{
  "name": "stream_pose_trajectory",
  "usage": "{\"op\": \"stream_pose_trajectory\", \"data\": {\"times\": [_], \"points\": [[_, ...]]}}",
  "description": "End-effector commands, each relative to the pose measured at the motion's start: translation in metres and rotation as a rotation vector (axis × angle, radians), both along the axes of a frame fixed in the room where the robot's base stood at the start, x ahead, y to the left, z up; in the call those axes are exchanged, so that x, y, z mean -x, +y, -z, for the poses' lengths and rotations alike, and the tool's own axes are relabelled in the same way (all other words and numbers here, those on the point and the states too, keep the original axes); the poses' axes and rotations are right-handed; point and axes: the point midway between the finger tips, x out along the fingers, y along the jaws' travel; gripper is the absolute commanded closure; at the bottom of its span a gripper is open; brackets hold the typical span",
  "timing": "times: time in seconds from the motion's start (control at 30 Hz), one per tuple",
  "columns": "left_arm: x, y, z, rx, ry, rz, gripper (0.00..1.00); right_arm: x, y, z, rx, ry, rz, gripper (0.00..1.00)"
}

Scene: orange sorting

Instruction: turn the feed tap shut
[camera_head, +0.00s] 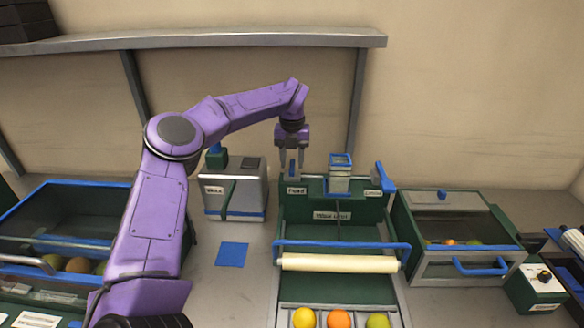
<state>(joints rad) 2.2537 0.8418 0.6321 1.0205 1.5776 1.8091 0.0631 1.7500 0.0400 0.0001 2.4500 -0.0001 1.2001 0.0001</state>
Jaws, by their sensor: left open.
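My left gripper (292,174) is open and points down above the back left of the green machine (290,213). A small blue upright piece (292,164) shows between its fingers, just above a white label that seems to read "Feed" (296,190); it looks like the tap handle. I cannot tell whether the fingers touch it or how far it is turned. A larger blue lever (385,176) stands tilted at the machine's back right, by another label too small to read. My right gripper is not in view.
A clear blue-rimmed hopper (340,175) stands right of my left gripper. A grey box (236,192) with a green-and-blue top piece is to the left. A cream roller (338,263) and several fruits lie in front. A lidded glass case (460,232) stands right. A shelf (220,39) runs above.

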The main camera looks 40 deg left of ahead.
Motion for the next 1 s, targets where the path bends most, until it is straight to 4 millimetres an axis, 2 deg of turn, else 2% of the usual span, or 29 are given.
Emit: {"op": "stream_pose_trajectory", "data": {"times": [0.2, 0.3, 0.4, 1.0], "points": [[0.000, -0.001, -0.052, -0.002, -0.002, -0.001, 0.57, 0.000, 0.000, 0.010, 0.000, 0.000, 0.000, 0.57], [0.000, 0.000, -0.070, -0.002, 0.000, -0.001, 0.57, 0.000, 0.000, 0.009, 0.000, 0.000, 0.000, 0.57], [0.001, 0.000, -0.079, 0.000, 0.001, 0.000, 0.57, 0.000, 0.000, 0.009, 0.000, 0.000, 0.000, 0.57], [0.001, -0.001, -0.082, 0.001, 0.002, 0.001, 0.57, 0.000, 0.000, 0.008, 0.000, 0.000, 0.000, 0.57]]}}
